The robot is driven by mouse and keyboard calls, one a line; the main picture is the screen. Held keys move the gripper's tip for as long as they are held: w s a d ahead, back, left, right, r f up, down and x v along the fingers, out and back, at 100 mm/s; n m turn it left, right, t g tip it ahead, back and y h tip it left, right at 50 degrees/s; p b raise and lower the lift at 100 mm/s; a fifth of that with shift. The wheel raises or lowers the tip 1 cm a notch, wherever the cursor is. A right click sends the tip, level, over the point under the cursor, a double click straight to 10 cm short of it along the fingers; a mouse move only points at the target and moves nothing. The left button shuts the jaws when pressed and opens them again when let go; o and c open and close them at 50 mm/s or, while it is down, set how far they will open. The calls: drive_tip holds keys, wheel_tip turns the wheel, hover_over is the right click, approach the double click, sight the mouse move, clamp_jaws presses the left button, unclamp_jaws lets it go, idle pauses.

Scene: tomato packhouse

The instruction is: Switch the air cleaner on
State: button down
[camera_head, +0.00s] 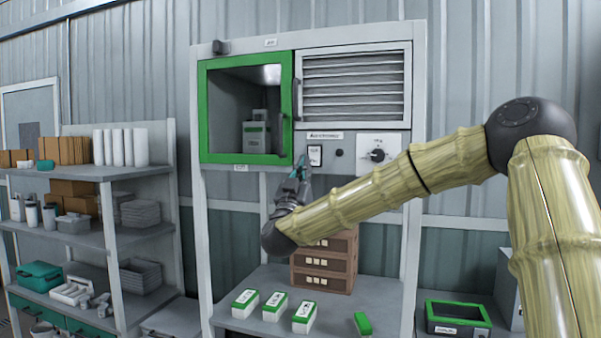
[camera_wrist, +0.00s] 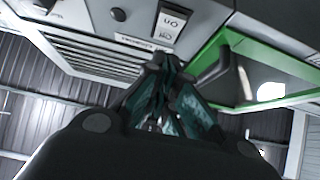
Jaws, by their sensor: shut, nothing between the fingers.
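The air cleaner (camera_head: 420,100) is a tall grey unit with a louvred grille and a green-framed window. Below the grille, a white rocker switch (camera_head: 315,155) sits on its panel. In the wrist view the rocker switch (camera_wrist: 170,24) shows "On" and "Off" lettering, upside down. My gripper (camera_head: 302,163) is shut and empty, just left of and slightly below the switch. In the wrist view the fingertips of my gripper (camera_wrist: 158,62) come together near the switch, with a small gap showing in the picture. I cannot tell whether they touch the panel. Which side of the rocker is pressed is unclear.
A dark knob (camera_head: 378,155) and a small black button (camera_head: 339,153) are right of the switch. The green-framed window (camera_head: 202,110) has a handle near my gripper. Brown crates (camera_head: 325,262) and several white-green boxes (camera_head: 245,298) stand on the shelf below.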

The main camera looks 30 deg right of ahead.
sight(314, 152)
drive_tip(key=w+d+p, duration=0.1)
drive_tip(key=w+d, duration=0.1)
drive_tip(key=w+d+p, duration=0.1)
drive_tip(key=d, duration=0.1)
drive_tip(key=shift+w+r+p, duration=0.25)
drive_tip(key=shift+r+p, duration=0.05)
drive_tip(key=shift+p, duration=0.05)
